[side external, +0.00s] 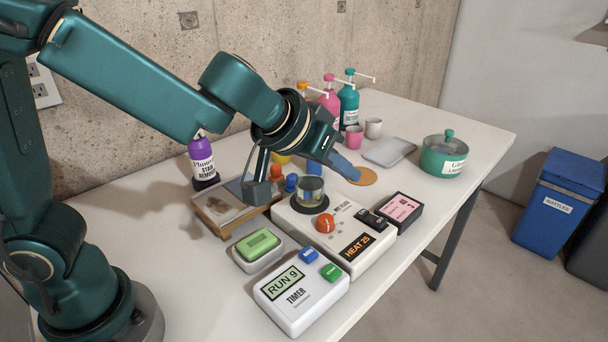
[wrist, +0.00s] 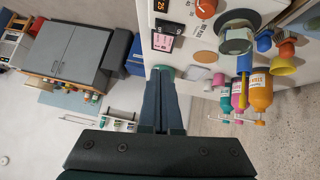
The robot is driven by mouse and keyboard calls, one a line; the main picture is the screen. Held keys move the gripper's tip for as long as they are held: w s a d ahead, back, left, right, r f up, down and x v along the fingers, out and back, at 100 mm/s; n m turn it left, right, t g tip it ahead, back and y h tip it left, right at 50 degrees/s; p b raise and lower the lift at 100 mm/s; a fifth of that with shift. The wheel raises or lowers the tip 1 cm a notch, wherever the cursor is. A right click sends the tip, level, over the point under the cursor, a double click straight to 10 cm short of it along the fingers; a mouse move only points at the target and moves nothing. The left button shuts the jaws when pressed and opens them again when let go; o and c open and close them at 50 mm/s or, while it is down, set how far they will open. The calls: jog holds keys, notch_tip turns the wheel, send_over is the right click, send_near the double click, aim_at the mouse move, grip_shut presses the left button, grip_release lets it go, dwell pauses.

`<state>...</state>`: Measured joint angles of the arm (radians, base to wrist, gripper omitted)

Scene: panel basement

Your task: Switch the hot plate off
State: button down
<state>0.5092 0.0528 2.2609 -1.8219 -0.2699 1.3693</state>
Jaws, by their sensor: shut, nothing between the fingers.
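The hot plate (side external: 290,222) is a white unit on the table with a dark round heating disc, an orange knob (side external: 325,224), a black switch (side external: 370,218) and a display reading HEAT 25 (side external: 356,246). A glass beaker with pale liquid (side external: 310,190) stands on the disc. In the wrist view the hot plate (wrist: 188,38) is at the top, with its switch (wrist: 168,27) and knob (wrist: 206,8) visible. My gripper (side external: 350,173) is shut and empty, above the table behind the hot plate, apart from the switch. Its closed fingers show in the wrist view (wrist: 162,78).
A pink-labelled box (side external: 401,211) sits right of the switch. Pump bottles (side external: 348,102), cups, a grey tray (side external: 389,152) and a green pot (side external: 444,158) stand behind. The table's right front is clear.

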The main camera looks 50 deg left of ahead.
jog(key=shift+w, duration=0.1)
send_over(380, 217)
jog(key=s+a, duration=0.1)
jog(key=s, duration=0.2)
jog(key=shift+w+f, duration=0.2)
jog(key=shift+f, duration=3.35)
jog(key=shift+d+f, duration=0.2)
jog(key=shift+f, duration=0.8)
jog(key=shift+d+f, duration=0.15)
jog(key=shift+f, duration=0.8)
jog(key=shift+d+f, duration=0.15)
jog(key=shift+f, duration=0.2)
jog(key=shift+a+r, duration=0.25)
jog(key=shift+a, duration=0.55)
